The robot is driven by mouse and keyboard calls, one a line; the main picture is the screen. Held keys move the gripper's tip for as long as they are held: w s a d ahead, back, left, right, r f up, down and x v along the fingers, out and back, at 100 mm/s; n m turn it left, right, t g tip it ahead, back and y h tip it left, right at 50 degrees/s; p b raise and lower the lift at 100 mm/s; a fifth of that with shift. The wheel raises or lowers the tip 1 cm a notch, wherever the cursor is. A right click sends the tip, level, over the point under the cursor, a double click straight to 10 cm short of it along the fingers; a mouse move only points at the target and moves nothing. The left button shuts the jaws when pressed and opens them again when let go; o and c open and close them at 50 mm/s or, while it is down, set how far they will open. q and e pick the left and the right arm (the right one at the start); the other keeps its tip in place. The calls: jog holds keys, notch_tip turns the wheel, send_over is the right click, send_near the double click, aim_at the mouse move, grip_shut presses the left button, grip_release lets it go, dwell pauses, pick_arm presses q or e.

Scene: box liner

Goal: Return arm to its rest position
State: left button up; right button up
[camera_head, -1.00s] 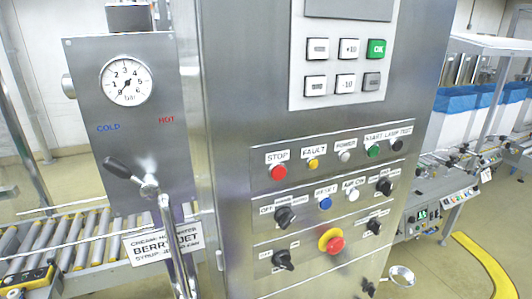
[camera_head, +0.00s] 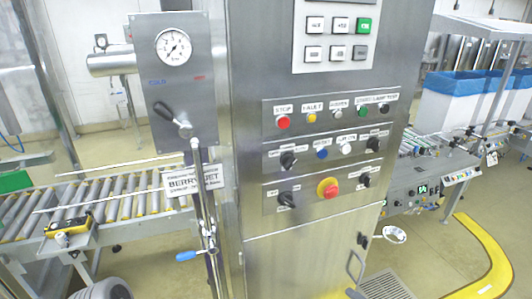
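Neither of my grippers shows in the head view. A grey rounded part at the lower left edge may be one of my arm links; I cannot tell. The steel control cabinet (camera_head: 310,75) stands straight ahead, with a red stop button (camera_head: 283,122), a green button (camera_head: 384,109), a blue button (camera_head: 321,153) and a red emergency knob on a yellow ring (camera_head: 327,187). To its left is a gauge panel (camera_head: 183,85) with a round dial (camera_head: 173,46) and a black-handled lever (camera_head: 174,119).
A roller conveyor (camera_head: 90,207) runs at the left behind the gauge panel, with a yellow box (camera_head: 68,236) on its near edge. A blue-handled valve (camera_head: 189,255) is on the pipe. White bins with blue liners (camera_head: 455,83) stand at the right. A yellow floor curb (camera_head: 487,255) curves at the lower right.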

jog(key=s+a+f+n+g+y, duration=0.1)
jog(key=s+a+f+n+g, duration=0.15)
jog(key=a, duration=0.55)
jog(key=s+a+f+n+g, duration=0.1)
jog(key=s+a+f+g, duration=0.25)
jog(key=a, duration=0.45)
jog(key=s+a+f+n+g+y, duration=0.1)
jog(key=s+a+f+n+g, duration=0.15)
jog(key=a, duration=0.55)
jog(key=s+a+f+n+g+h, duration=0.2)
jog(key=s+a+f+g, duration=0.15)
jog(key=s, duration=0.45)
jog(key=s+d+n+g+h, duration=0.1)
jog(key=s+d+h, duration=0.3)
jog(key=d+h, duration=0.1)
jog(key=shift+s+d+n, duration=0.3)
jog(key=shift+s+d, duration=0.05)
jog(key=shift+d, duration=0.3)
